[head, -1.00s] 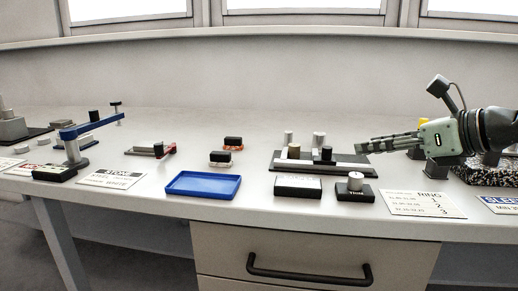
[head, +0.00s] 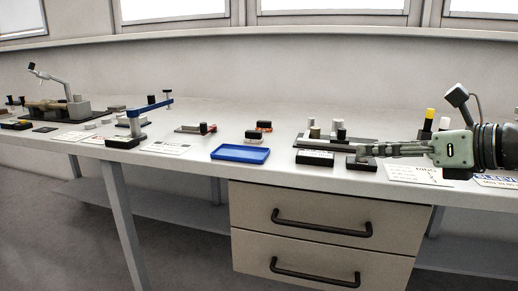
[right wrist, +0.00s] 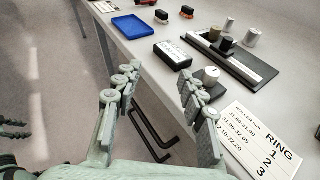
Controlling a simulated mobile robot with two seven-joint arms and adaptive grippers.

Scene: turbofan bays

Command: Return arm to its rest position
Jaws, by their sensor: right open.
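My right gripper (head: 375,150) reaches in from the right in the head view, with its arm level and its fingers pointing left. In that view the fingers cover part of the dark fixture plate (head: 300,136) and the small gauge block beside it. In the right wrist view the two jointed fingers (right wrist: 155,82) stand wide apart with nothing between them. They appear in front of the bench edge and above the drawer handle.
The white bench (head: 205,165) carries a blue tray (head: 240,154), a blue-armed stand (head: 137,122), black labelled blocks and a RING card (right wrist: 255,140). Drawers (head: 320,225) sit under the bench. Open floor lies at the left.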

